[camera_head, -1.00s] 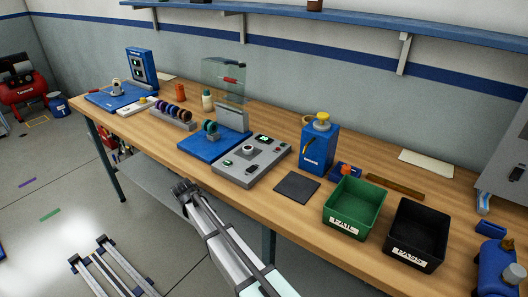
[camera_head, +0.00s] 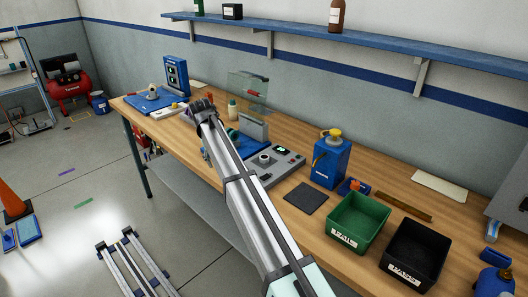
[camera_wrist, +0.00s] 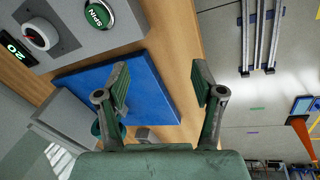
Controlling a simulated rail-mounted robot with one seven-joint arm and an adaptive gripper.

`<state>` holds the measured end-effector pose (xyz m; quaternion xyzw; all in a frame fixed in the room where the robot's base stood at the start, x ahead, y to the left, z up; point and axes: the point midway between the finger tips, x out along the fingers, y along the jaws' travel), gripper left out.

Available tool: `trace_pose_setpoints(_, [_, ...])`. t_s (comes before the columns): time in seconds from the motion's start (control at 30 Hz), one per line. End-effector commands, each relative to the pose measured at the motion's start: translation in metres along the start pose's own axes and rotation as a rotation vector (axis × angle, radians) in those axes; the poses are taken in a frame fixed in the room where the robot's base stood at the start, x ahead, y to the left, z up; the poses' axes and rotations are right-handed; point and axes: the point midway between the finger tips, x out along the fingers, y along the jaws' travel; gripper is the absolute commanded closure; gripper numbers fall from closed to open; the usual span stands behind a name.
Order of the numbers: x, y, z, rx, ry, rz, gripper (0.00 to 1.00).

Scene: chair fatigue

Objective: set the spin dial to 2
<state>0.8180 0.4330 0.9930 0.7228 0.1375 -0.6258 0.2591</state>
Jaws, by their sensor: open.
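The grey control box (camera_head: 290,163) stands on the bench, partly hidden behind my arm in the head view. Its round dial knob (camera_head: 264,158) shows just right of my arm. In the wrist view the dial (camera_wrist: 40,34) is pale with a red mark, at upper left. Beside it are a green SPIN button (camera_wrist: 98,14) and a dark display (camera_wrist: 17,50) that appears to read 20. My gripper (camera_wrist: 160,88) is open and empty, with the blue base plate (camera_wrist: 143,75) behind its fingers. In the head view my gripper (camera_head: 204,106) is above the bench, left of the box and apart from the dial.
A blue bottle-like unit (camera_head: 330,163), a dark mat (camera_head: 305,198), a green bin (camera_head: 357,220) and a black bin (camera_head: 415,252) stand right of the box. A clear shield (camera_head: 248,90) stands behind. The bench's front edge (camera_head: 180,160) is clear.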

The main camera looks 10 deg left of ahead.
Motion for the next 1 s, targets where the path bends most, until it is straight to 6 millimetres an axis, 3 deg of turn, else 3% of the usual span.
trace_pose_setpoints(0.03, [-0.019, 0.034, -0.005, 0.097, -0.015, -0.020, 0.32])
trace_pose_setpoints(0.2, [-0.065, 0.133, -0.003, 0.451, -0.083, -0.096, 0.32])
trace_pose_setpoints(0.3, [-0.084, 0.175, 0.003, 0.611, -0.118, -0.129, 0.32])
trace_pose_setpoints(0.4, [-0.097, 0.203, 0.008, 0.715, -0.143, -0.149, 0.32])
trace_pose_setpoints(0.5, [-0.102, 0.215, 0.011, 0.767, -0.157, -0.158, 0.32])
trace_pose_setpoints(0.67, [-0.093, 0.216, 0.014, 0.782, -0.162, -0.161, 0.32])
trace_pose_setpoints(1.0, [-0.038, 0.203, 0.020, 0.779, -0.162, -0.160, 0.32])
